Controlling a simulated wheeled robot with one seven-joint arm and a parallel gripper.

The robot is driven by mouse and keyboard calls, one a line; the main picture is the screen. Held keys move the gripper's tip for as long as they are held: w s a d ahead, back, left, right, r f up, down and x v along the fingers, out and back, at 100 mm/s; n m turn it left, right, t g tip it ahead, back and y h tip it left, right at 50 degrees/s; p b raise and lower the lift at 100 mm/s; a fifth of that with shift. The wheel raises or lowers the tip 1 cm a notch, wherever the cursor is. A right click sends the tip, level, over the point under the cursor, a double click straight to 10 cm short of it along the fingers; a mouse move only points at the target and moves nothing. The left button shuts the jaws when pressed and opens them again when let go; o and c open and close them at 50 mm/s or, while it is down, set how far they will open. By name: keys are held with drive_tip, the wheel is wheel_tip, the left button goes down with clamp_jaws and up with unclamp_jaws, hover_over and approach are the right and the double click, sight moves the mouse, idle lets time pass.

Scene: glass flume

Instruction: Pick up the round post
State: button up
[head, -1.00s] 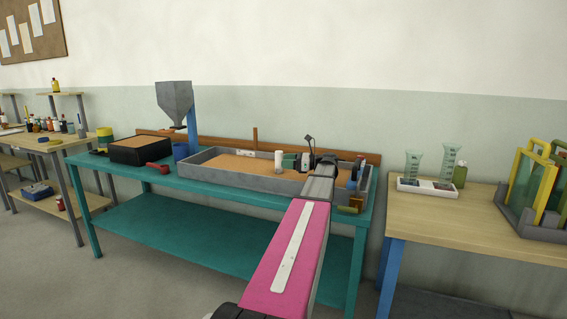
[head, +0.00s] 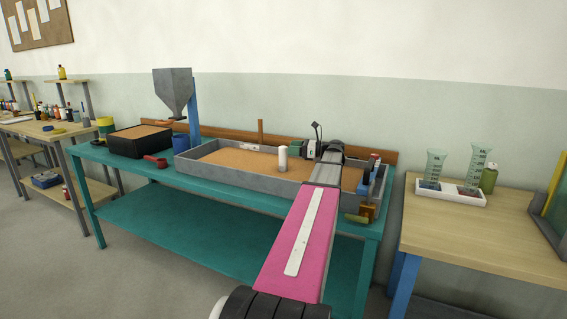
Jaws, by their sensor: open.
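A white round post (head: 283,158) stands upright in the sand of the long grey tray (head: 228,179) on the teal bench. My gripper (head: 292,149) is over the tray, just right of the post's top and small in view. It is open. My pink arm reaches up to it from below and covers the tray's right part. I cannot tell whether the fingers are around the post or beside it.
A grey hopper (head: 173,92) stands on the teal bench (head: 130,168) behind a black sand box (head: 140,141). A red scoop (head: 155,160) lies left of the tray. Small items crowd the tray's right end. Right, a wooden table (head: 480,228) holds measuring cylinders.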

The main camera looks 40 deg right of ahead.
drive_tip(key=x, duration=0.6)
drive_tip(key=shift+s+a, duration=0.1)
drive_tip(key=shift+a, duration=0.3)
clamp_jaws()
drive_tip(key=shift+r, duration=0.15)
